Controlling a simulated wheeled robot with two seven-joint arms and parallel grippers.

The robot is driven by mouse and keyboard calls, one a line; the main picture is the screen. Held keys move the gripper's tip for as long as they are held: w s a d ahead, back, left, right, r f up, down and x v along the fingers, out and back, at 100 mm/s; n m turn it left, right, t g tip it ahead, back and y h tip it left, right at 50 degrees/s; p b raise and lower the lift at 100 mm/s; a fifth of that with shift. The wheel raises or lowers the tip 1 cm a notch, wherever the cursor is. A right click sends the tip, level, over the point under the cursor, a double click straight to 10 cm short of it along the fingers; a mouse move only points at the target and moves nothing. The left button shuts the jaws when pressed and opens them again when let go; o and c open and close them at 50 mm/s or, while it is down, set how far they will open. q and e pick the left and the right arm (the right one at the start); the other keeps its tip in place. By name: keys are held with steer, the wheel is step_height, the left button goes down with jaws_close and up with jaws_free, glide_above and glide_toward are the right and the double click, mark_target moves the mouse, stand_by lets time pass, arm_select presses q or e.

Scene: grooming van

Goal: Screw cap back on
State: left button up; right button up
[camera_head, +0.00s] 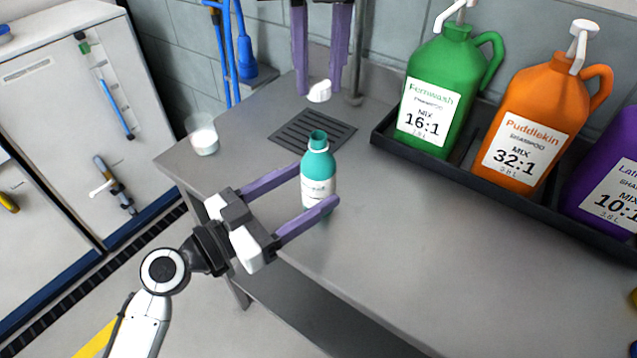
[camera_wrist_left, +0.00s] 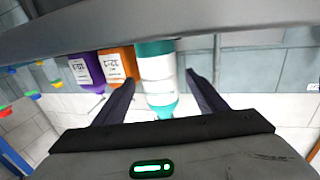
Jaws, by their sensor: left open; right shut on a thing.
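A teal bottle (camera_head: 318,165) with a white label stands upright on the grey counter, its neck uncapped. My left gripper (camera_head: 318,186) is open, with one purple finger on each side of the bottle. The left wrist view shows the bottle (camera_wrist_left: 156,72) upside down between the spread fingers (camera_wrist_left: 160,80), with a gap at the right finger. My right gripper (camera_head: 320,88) is above and behind the bottle, shut on a small white cap (camera_head: 319,92). The cap is held apart from the bottle's neck.
A black tray (camera_head: 381,139) at the right holds green (camera_head: 437,75), orange (camera_head: 540,112) and purple (camera_head: 607,160) shampoo jugs with pumps. A cup with white contents (camera_head: 203,138) stands near the counter's left edge. A dark grate (camera_head: 290,134) lies behind the bottle.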

mark_target(321, 180)
arm_select(q)
steer(key=shift+x, duration=1.8)
steer(key=shift+c, duration=0.5)
steer(key=c, duration=1.5)
arm_select(e)
steer(key=shift+f, duration=2.5)
